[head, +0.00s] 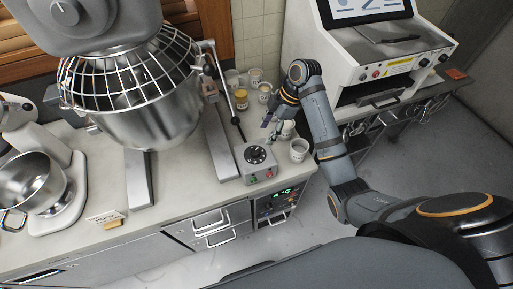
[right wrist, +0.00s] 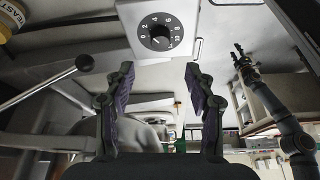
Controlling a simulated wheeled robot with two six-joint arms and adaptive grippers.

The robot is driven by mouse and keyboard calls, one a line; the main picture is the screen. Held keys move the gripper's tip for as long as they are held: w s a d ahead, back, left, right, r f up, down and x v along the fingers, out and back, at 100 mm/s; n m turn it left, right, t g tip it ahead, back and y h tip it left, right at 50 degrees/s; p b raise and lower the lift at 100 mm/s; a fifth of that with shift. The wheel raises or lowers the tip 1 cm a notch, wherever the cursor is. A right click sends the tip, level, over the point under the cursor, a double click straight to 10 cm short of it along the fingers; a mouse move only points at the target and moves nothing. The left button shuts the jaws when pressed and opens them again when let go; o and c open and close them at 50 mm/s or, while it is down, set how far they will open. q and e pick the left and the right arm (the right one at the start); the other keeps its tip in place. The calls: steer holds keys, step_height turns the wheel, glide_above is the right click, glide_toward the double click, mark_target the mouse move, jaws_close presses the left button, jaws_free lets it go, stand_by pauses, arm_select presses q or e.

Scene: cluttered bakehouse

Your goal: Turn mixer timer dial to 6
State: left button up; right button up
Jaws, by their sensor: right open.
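The grey timer box (head: 262,172) stands at the counter's front right, beside the mixer's foot. Its round black dial (head: 256,154) faces up and also shows in the right wrist view (right wrist: 158,32), with white numbers from 0 to 10 around it. The pointer is too small to read surely. My right gripper (head: 269,125) is open and empty, just behind the box. In the right wrist view its fingers (right wrist: 159,70) are spread apart, with the dial beyond the gap, not touched. My left gripper (right wrist: 240,52) shows small at the right of that view; its jaws are unclear.
The large mixer with its steel bowl (head: 150,122) and wire guard stands left of the box. A black-knobbed lever (head: 235,120) rises close to the box. Several cups and jars (head: 241,98) stand behind, and a pale cup (head: 298,150) stands right of the box.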

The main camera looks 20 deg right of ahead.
mark_target(255, 151)
steer(key=p+x, duration=0.2)
steer(key=x, duration=0.7)
steer(key=shift+p, duration=0.4)
steer(key=shift+a+f, duration=0.25)
steer(key=shift+f, duration=0.4)
steer(key=shift+c, duration=0.3)
jaws_close()
